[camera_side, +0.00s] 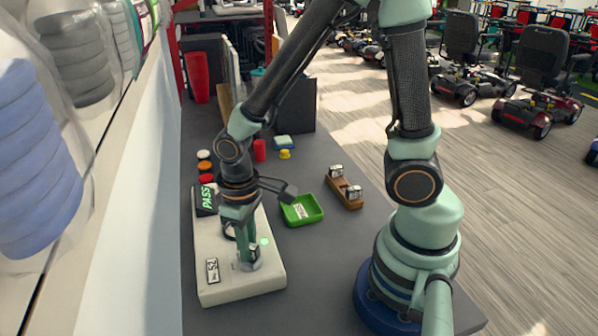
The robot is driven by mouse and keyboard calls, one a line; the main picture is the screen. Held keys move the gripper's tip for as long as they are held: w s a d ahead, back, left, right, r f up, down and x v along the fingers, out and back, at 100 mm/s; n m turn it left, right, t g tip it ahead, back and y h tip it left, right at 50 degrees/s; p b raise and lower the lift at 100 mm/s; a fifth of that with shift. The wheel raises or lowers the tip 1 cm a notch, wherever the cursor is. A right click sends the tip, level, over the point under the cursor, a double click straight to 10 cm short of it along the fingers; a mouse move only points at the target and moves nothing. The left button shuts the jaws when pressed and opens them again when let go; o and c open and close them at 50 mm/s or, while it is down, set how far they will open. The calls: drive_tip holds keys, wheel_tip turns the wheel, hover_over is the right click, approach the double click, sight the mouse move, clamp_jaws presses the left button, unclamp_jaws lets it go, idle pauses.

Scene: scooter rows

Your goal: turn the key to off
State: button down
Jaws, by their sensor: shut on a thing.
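A cream panel box (262,284) lies on the grey table at the lower left. It has a dark PASS display (206,200) at its far end, a number label (212,270) near its left edge and a small pale green light (265,242) on top. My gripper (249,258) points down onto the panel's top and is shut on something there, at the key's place. The fingers hide most of it, so I cannot tell which way the key is turned. A dark round part (229,230) shows just behind the fingers.
A green tray (314,212) with a white label and a wooden block (345,192) holding small parts stand right of the panel. Red, orange and white caps (204,167), a red cylinder (260,150) and a yellow piece (285,154) lie behind. A wall borders the left.

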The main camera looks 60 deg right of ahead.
drive_tip(key=shift+n, duration=0.3)
drive_tip(key=shift+n, duration=3.4)
drive_tip(key=n, duration=0.3)
